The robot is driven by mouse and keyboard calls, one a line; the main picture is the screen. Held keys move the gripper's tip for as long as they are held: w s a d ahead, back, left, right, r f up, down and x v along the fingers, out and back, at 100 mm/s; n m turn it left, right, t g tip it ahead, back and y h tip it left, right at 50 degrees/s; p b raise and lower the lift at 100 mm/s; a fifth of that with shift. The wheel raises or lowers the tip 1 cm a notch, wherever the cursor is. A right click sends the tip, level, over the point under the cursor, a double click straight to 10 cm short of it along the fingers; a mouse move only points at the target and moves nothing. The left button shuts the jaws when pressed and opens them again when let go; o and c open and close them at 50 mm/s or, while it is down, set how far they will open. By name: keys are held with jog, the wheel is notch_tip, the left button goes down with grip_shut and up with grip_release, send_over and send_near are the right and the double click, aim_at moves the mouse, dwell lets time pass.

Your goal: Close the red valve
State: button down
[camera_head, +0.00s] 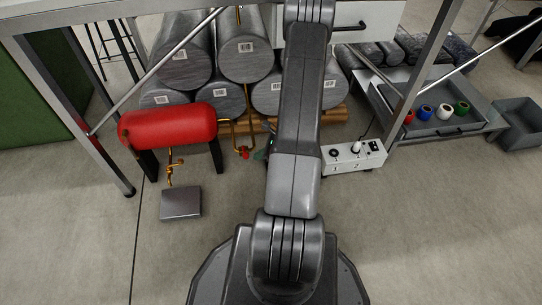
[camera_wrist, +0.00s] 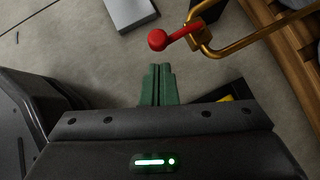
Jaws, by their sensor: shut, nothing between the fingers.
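The red valve (camera_wrist: 158,40) shows in the wrist view as a red handle with a round knob, fixed to a bent brass pipe (camera_wrist: 250,40). It is small in the head view (camera_head: 244,153), low on the pipe to the right of the red tank (camera_head: 168,126). My gripper (camera_wrist: 157,72) has its green fingers together and empty. In the wrist view the fingertips are just below the knob, with bare floor showing between them. In the head view the green fingers (camera_head: 261,154) are just right of the valve, partly hidden by my arm.
A grey metal box (camera_head: 181,203) lies on the floor below the tank. Large grey cylinders (camera_head: 245,55) are stacked behind. A white control box (camera_head: 354,157) stands to the right. A tray (camera_head: 440,128) holds several coloured rolls. The front floor is clear.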

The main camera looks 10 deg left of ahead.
jog(key=shift+w+a, duration=0.1)
jog(key=shift+a, duration=0.65)
jog(key=shift+s+a+b, duration=0.25)
jog(key=shift+a+b, duration=0.15)
jog(key=shift+a, duration=0.25)
jog(key=d+f+p+v, duration=0.2)
jog(key=p+v, duration=0.1)
jog(key=v, duration=1)
jog(key=shift+s+d+p, duration=0.2)
jog(key=shift+p, duration=0.1)
jog(key=shift+f, duration=0.1)
